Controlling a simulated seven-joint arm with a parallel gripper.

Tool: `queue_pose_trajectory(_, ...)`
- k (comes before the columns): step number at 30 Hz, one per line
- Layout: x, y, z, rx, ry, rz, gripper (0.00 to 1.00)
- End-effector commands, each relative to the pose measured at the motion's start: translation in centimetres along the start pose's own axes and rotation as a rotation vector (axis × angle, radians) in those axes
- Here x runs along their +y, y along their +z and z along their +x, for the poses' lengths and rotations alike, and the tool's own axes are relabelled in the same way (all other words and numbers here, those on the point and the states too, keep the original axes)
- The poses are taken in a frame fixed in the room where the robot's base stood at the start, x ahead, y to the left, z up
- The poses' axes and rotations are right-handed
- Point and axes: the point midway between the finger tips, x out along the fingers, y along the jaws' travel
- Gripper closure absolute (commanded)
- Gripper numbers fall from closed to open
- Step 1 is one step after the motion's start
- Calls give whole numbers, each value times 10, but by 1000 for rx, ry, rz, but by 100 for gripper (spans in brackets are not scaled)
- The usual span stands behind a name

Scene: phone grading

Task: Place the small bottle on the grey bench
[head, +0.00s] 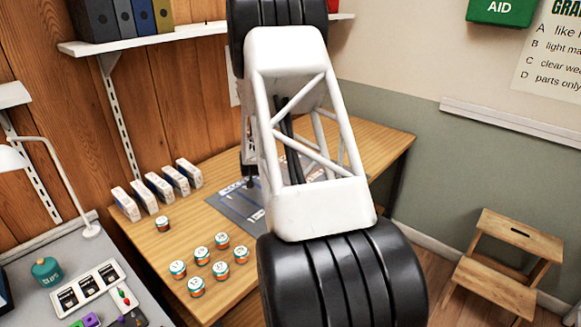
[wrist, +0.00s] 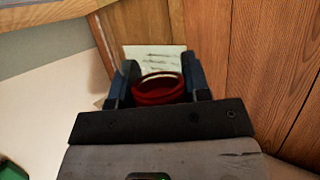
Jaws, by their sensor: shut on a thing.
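My gripper (wrist: 158,76) shows in the wrist view, its two dark fingers shut on a round red thing (wrist: 158,97) with a pale rim. This thing is seen nearly end on and mostly hidden by the gripper, so I cannot tell for sure that it is the small bottle. In the head view my arm hides most of the gripper and what it holds. The grey bench (head: 22,283) is at the lower left. A teal rounded container (head: 46,272) stands on it.
The wooden table (head: 165,250) carries several small banded jars (head: 221,241), a row of white boxes (head: 160,188) and a grey mat (head: 232,208). A white lamp (head: 90,230) and a white tray of dark items (head: 88,288) stand on the bench. A wooden step stool (head: 505,262) is at right.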

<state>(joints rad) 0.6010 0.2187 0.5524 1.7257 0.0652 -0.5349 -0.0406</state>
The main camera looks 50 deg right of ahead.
Motion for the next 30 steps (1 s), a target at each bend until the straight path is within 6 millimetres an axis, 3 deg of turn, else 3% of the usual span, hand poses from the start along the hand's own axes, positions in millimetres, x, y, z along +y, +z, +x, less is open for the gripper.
queue_pose_trajectory(3, 17, 5, 4, -1, 22, 9, 82)
queue_pose_trajectory(7, 24, 7, 5, -1, 31, 12, 82)
queue_pose_trajectory(20, 24, 6, 7, 0, 32, 12, 82)
queue_pose_trajectory(30, 24, -3, 36, 0, 32, 12, 82)
